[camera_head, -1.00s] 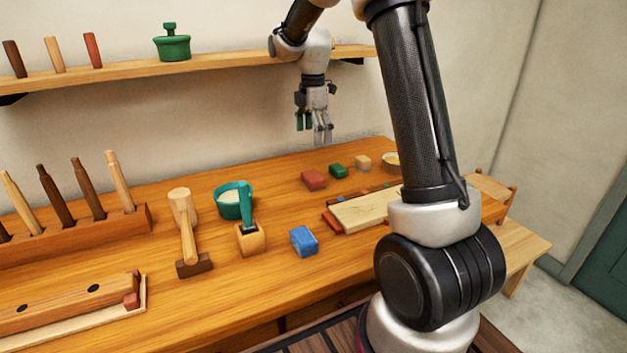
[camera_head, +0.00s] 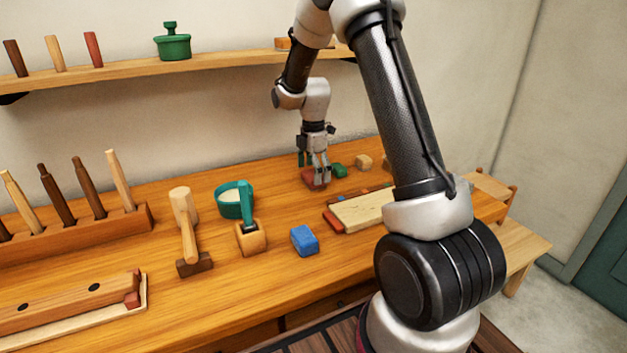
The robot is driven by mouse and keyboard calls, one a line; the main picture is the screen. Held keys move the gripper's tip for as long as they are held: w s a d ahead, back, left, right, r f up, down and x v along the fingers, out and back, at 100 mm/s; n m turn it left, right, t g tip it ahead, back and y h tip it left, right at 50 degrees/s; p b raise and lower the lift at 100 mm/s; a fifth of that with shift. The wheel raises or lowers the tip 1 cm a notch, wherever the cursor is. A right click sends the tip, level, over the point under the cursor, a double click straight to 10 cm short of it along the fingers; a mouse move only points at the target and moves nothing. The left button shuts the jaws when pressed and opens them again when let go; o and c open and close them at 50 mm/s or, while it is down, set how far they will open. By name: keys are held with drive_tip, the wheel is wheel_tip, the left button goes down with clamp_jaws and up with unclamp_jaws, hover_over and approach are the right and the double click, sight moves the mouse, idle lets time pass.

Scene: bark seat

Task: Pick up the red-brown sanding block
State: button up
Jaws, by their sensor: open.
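The red-brown sanding block (camera_head: 309,179) lies on the workbench, left of a small green block. My gripper (camera_head: 318,183) points down at the block with its fingers open. The fingers overlap the block in the picture and hide part of it. I cannot tell whether they touch it or straddle it fully.
A green block (camera_head: 339,170) and a tan block (camera_head: 364,161) lie close to the right. A blue block (camera_head: 304,240) and a pale board (camera_head: 364,211) are nearer. A shelf (camera_head: 215,66) runs above the bench.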

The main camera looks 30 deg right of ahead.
drive_tip(key=c, duration=1.1)
drive_tip(key=shift+r, duration=0.1)
wheel_tip(320, 180, up, 10)
drive_tip(key=shift+f, duration=0.1)
